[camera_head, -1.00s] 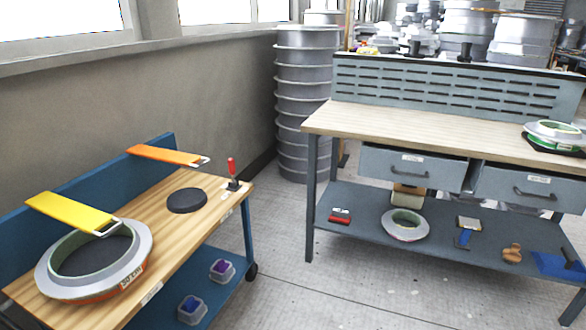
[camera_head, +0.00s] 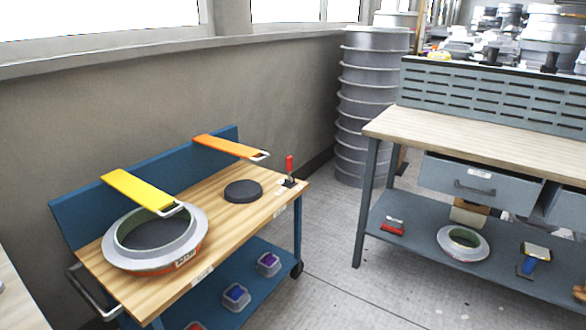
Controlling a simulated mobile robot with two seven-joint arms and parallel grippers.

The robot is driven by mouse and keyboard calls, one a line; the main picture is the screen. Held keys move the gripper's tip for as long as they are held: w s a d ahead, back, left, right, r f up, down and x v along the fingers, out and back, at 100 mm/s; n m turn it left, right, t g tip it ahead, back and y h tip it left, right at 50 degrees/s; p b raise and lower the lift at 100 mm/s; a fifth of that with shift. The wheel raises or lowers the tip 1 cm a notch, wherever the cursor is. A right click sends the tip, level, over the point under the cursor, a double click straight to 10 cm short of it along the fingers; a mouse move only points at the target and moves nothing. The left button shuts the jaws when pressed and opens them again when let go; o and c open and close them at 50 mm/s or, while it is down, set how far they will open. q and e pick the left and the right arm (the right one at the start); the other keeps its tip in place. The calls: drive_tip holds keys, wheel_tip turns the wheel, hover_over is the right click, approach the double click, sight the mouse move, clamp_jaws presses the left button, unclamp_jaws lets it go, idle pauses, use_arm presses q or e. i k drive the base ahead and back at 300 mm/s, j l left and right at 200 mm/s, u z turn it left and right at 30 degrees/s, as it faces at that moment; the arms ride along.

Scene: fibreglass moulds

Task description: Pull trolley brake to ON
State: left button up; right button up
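The trolley (camera_head: 262,213) stands at the left with a wooden top and a blue back panel. A small lever with an upright red handle (camera_head: 289,165) on a dark base sits at the top's far right corner, apparently the brake. The ON and OFF marks are too small to read. A ring mould (camera_head: 118,256) with a grey flange lies on the trolley's near left part. A dark round disc (camera_head: 243,191) lies between it and the lever. Neither of my grippers is in view.
A yellow flap (camera_head: 140,189) and an orange flap (camera_head: 225,146) with metal loops reach over the trolley top. A grey workbench (camera_head: 372,195) stands at the right, with open floor (camera_head: 325,265) between. Stacked grey rings (camera_head: 372,110) stand behind.

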sight(288, 159)
drive_tip(key=i+z, duration=0.2)
drive_tip(key=z, duration=0.25)
drive_tip(key=i+j+z, duration=0.1)
drive_tip(key=z, duration=0.35)
drive_tip(key=i+j+z, duration=0.4)
drive_tip(key=i+j, duration=0.9)
drive_tip(key=j, duration=0.25)
